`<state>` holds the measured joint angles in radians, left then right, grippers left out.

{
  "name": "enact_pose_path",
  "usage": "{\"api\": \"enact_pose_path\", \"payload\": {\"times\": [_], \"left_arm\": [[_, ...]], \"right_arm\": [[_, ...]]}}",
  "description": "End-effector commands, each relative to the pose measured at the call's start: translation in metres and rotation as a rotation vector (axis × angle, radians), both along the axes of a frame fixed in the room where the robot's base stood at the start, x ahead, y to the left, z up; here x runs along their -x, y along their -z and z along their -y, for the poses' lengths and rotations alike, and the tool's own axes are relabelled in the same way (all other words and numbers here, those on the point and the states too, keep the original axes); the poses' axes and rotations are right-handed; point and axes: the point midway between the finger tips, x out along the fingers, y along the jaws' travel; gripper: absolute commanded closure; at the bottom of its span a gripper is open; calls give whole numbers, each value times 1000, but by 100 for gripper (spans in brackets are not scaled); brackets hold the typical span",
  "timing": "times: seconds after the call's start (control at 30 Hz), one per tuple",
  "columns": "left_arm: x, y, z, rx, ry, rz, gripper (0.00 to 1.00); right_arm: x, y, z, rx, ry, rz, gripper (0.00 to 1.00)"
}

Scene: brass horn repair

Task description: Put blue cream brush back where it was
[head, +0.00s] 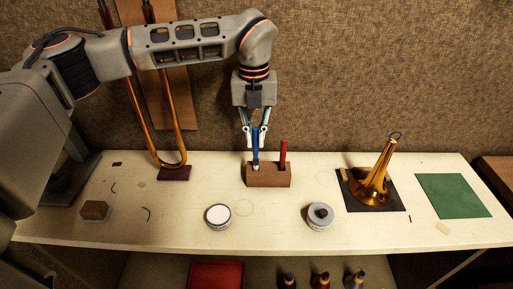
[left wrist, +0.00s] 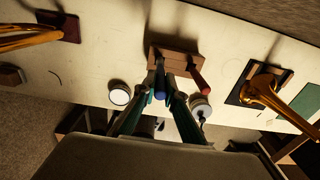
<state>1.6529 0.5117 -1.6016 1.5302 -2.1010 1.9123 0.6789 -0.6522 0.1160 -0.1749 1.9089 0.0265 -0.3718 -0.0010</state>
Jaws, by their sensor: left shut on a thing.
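The blue brush (head: 255,146) stands upright in the head view, its lower end at the left part of the brown wooden holder (head: 269,178). My left gripper (head: 256,138) is shut on the blue brush from above. In the left wrist view the blue brush (left wrist: 159,82) sits between the fingertips, over the holder (left wrist: 174,55). I cannot tell how deep its lower end sits in the holder. A red brush (head: 283,153) stands in the right part of the same holder. My right gripper is not in view.
A white-topped tin (head: 218,215) and a grey tin with a dark knob (head: 320,215) stand in front of the holder. A brass horn bell (head: 373,185) stands on a dark mat to the right, near a green mat (head: 453,195). A brass slide (head: 160,130) stands left.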

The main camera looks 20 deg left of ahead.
Motion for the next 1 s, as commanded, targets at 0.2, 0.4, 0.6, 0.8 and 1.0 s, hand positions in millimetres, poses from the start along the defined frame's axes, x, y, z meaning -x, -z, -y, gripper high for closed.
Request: {"api": "enact_pose_path", "payload": {"times": [0.2,0.4,0.6,0.8,1.0], "left_arm": [[2,34,-1,0,-2,-1,100],[2,38,-2,-1,-3,1,100],[3,40,-2,-1,-3,0,100],[3,39,-2,-1,-3,0,73],[3,38,-2,0,-3,0,73]], "right_arm": [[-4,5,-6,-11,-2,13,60],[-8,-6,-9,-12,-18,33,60],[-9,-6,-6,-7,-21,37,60],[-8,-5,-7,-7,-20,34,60],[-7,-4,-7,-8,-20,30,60]]}}
